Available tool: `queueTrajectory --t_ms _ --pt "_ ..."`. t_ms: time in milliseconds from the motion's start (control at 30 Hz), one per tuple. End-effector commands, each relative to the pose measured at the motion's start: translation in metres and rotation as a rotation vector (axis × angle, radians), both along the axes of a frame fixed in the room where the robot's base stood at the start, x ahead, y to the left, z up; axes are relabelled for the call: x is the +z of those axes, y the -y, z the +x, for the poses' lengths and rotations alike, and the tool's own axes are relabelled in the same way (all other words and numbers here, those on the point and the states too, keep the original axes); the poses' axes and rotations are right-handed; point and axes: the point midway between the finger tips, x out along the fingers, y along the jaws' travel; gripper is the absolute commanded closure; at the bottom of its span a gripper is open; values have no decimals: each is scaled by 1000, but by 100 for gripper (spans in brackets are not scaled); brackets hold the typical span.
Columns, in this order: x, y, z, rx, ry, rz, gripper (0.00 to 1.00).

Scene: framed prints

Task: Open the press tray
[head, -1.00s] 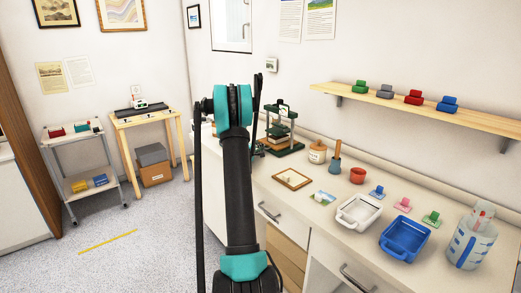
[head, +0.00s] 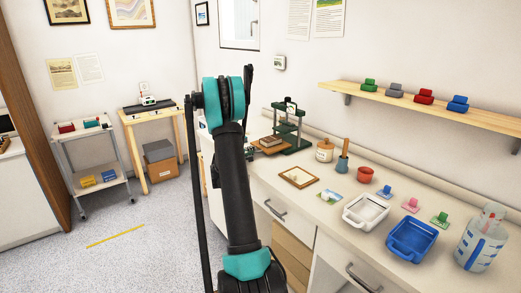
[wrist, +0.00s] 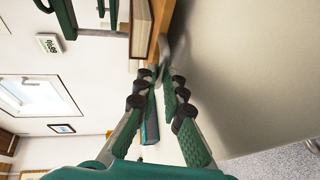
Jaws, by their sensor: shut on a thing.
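The green press (head: 292,125) stands at the far end of the counter in the head view. Its wooden tray (head: 262,150) sticks out to the left of the frame, with a book (head: 271,141) on it. In the wrist view, turned sideways, the tray's wooden edge (wrist: 167,14) and the book (wrist: 141,30) are close ahead, with the green press frame (wrist: 66,20) to the left. My gripper (wrist: 161,74) is shut at the tray's front, on what looks like its small grey handle.
A jar (head: 324,151), a wooden frame (head: 299,177), a white tray (head: 366,212) and a blue tray (head: 412,240) stand along the counter (head: 330,225). A wall shelf (head: 420,101) hangs above.

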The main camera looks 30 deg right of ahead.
Motion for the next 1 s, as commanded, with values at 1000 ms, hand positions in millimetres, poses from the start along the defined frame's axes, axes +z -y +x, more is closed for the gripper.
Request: queueTrajectory --t_ms 1000 --pt "0 -57 -5 -1 0 1 82"
